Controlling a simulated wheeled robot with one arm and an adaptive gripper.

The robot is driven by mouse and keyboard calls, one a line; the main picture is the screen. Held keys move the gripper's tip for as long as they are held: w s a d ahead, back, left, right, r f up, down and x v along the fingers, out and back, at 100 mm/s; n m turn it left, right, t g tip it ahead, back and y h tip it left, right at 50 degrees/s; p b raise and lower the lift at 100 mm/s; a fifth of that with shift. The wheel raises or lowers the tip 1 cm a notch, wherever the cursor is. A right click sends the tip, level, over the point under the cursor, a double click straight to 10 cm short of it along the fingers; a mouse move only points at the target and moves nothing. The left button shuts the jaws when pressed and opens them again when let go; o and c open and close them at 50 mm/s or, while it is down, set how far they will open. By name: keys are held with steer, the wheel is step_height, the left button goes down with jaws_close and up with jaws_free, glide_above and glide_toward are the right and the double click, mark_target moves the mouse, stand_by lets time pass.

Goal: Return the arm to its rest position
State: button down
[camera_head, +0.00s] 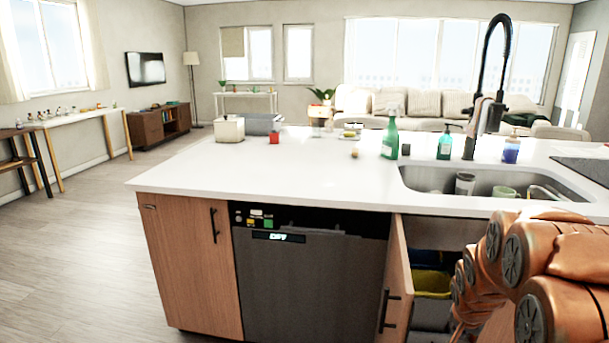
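My orange arm (555,265) fills the lower right of the head view, in front of the sink cabinet. Its links are folded close together and rise to about the counter's front edge. My gripper does not show; it is hidden behind the links or outside the picture. Whether it holds anything cannot be seen.
The cabinet door (396,285) under the sink stands open beside my arm, with a yellow bin (432,283) inside. The white countertop (270,178) holds a green spray bottle (390,138), soap bottles and a sink (480,183) with cups. The floor (75,250) at left is clear.

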steer(key=s+a+r+n+g+y+p, duration=0.1)
steer(key=s+a+r+n+g+p, duration=0.1)
steer(key=s+a+r, duration=0.4)
steer(key=s+a+r+n+g+y+p, duration=0.1)
steer(key=s+a+r+n+p, duration=0.3)
steer(key=s, duration=1.3)
steer(key=s+a+r+n+g+p, duration=0.2)
steer(key=s+a+r+p, duration=0.5)
steer(key=s+r, duration=0.5)
steer(key=shift+a+r+n+g+y, duration=0.4)
steer(key=shift+a+r+g, duration=0.15)
steer(key=shift+a, duration=0.6)
